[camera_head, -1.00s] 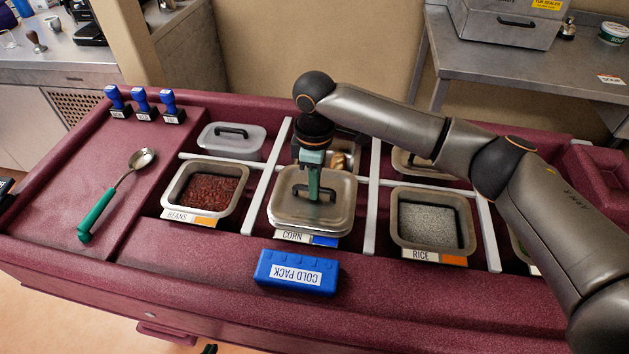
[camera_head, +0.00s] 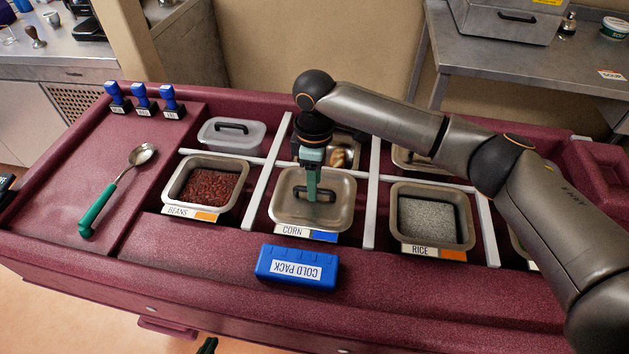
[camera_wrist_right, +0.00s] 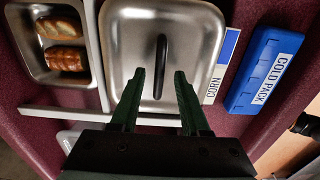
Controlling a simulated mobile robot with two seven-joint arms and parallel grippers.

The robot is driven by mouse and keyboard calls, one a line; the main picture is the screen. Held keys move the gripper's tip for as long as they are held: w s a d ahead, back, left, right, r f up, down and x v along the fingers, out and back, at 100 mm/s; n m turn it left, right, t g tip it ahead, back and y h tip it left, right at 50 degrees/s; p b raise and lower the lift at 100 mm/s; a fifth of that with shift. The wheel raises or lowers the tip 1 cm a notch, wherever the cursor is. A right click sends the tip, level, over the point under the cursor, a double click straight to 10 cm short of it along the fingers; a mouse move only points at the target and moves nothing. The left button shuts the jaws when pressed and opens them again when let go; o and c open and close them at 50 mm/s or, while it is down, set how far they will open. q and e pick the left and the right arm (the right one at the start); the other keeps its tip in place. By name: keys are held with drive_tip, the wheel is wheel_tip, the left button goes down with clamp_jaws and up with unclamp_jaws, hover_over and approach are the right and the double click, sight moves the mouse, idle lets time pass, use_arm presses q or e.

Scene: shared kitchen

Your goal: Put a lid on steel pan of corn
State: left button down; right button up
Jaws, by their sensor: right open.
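The steel lid (camera_head: 285,212) with its dark bar handle lies flat over the pan at the CORN label (camera_head: 305,233). The corn itself is hidden under it. In the right wrist view the lid (camera_wrist_right: 190,30) covers the whole pan opening. My right gripper (camera_head: 312,197) points down at the lid. Its two green fingers (camera_wrist_right: 160,75) are open on either side of the handle (camera_wrist_right: 161,55), with a gap on both sides. A small dark part at the bottom edge seems to be my left gripper (camera_head: 207,346); its jaws cannot be made out.
Pans of beans (camera_head: 208,188) and rice (camera_head: 428,220) flank the corn pan, with white dividers between. A bread pan (camera_wrist_right: 60,45) sits behind. A blue cold pack (camera_head: 297,267) lies in front. My right arm crosses the right side.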

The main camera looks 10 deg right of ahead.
wheel_tip(320, 180, up, 13)
idle(0.3)
drive_tip(key=shift+f, duration=0.1)
idle(0.4)
